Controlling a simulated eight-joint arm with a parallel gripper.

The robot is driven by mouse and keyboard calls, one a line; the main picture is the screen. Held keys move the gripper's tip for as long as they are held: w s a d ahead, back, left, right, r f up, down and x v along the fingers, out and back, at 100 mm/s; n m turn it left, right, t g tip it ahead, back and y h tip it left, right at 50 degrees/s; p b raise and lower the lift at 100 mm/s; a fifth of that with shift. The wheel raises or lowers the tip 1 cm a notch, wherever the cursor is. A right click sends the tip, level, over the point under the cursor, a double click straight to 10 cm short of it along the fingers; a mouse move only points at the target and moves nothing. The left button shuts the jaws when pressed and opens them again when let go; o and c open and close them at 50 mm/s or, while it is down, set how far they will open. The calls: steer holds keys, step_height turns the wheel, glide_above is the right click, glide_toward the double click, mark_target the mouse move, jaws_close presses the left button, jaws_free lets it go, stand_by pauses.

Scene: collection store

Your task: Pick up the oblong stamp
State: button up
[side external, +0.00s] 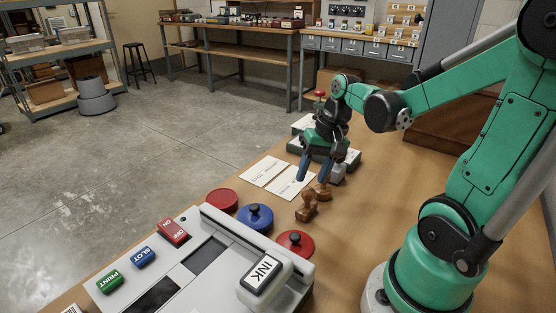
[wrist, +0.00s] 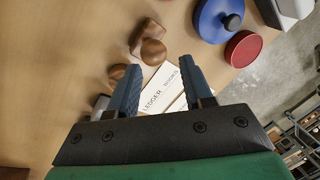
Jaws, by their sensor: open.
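Two wooden stamps stand on the table. One stamp (side external: 306,207) is nearer the side camera. The other stamp (side external: 323,190) is just behind it. In the wrist view one wooden stamp with a round knob (wrist: 152,50) lies ahead of the fingertips, and the other (wrist: 117,73) is partly hidden by the left finger. I cannot tell for sure which is the oblong one. My gripper (side external: 316,176) points down above and behind the stamps, with its blue fingers apart. In the wrist view the gripper (wrist: 160,66) has nothing between its fingers but cards in the background.
Printed cards (side external: 287,182) lie beside the stamps. A blue round tin (side external: 255,218), a red round tin (side external: 295,243) and a red disc (side external: 222,200) are near a grey machine (side external: 216,255). A small grey object (side external: 338,174) is by my gripper.

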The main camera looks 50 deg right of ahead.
mark_target(310, 188)
steer(key=shift+s+d+f+m, duration=0.15)
steer(key=shift+d+f+m, duration=0.05)
steer(key=shift+d+m, duration=0.1)
steer(key=shift+f, duration=0.2)
steer(key=shift+x, duration=2.6)
steer(key=shift+a, duration=0.1)
steer(key=shift+c, duration=0.2)
jaws_close()
